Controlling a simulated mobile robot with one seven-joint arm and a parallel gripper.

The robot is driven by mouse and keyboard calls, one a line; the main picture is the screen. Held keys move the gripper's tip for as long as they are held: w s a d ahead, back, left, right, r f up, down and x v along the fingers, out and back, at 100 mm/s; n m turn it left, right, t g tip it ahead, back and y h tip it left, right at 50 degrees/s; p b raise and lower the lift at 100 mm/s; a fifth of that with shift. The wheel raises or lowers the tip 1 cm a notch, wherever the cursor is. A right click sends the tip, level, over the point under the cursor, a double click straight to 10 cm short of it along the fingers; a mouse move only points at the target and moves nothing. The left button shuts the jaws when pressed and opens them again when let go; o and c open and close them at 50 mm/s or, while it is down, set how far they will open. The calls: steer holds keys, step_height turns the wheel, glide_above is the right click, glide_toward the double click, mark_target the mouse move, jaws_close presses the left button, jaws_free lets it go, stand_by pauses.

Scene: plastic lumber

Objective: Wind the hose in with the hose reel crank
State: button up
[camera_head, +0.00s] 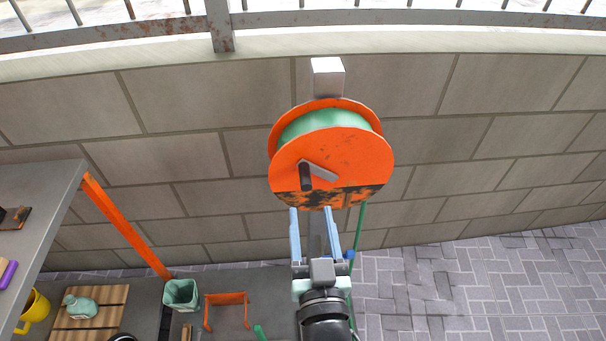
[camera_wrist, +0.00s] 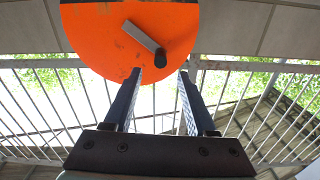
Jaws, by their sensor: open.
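The orange hose reel (camera_head: 330,160) is mounted on the block wall, with green hose (camera_head: 322,122) wound between its discs. A grey crank arm (camera_head: 322,171) on its front disc ends in a dark handle (camera_head: 306,177) at the left in the head view. The handle also shows in the wrist view (camera_wrist: 160,58), just beyond and between my fingertips. My gripper (camera_head: 314,210) is open and empty, its two fingers pointing at the lower part of the reel. In the wrist view the fingertips (camera_wrist: 160,73) appear close to the handle; contact cannot be told. Green hose hangs down at the right (camera_head: 359,225).
A grey bench (camera_head: 40,190) with an orange leg (camera_head: 125,225) stands at the left. Below are a green bin (camera_head: 181,294), an orange frame (camera_head: 226,298), a wooden pallet (camera_head: 88,308) and a yellow mug (camera_head: 34,308). The paved floor (camera_head: 480,290) at the right is clear.

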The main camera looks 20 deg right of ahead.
mark_target(306, 180)
steer(key=x, duration=0.9)
steer(key=shift+w, duration=0.2)
jaws_close()
stand_by(1.1)
